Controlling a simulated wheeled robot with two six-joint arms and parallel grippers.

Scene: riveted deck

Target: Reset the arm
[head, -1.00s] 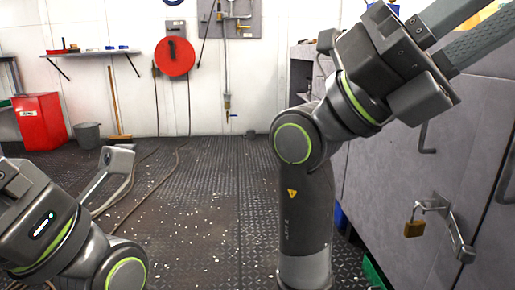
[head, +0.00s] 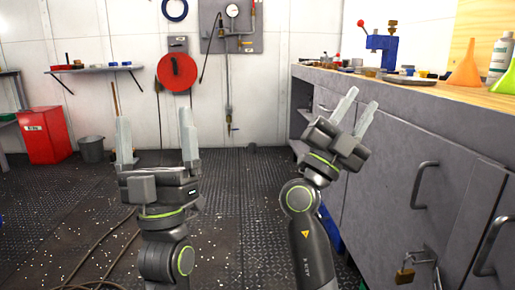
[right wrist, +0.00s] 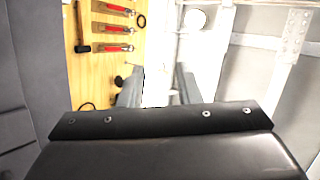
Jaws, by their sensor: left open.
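My left gripper (head: 155,118) points up at the left of centre in the head view. Its two pale fingers are wide apart with nothing between them. My right gripper (head: 362,98) stands right of centre, tilted up to the right, beside the front of the grey cabinet (head: 400,140). Its fingers are apart and empty. In the right wrist view the two fingers (right wrist: 158,88) also show with a gap between them.
The workbench top (head: 430,88) carries a blue vise (head: 381,47), an orange funnel (head: 465,65) and a bottle (head: 500,58). A padlock (head: 404,275) hangs on the cabinet. A red bin (head: 44,130) and grey bucket (head: 91,149) stand far left. Hoses lie on the floor at left.

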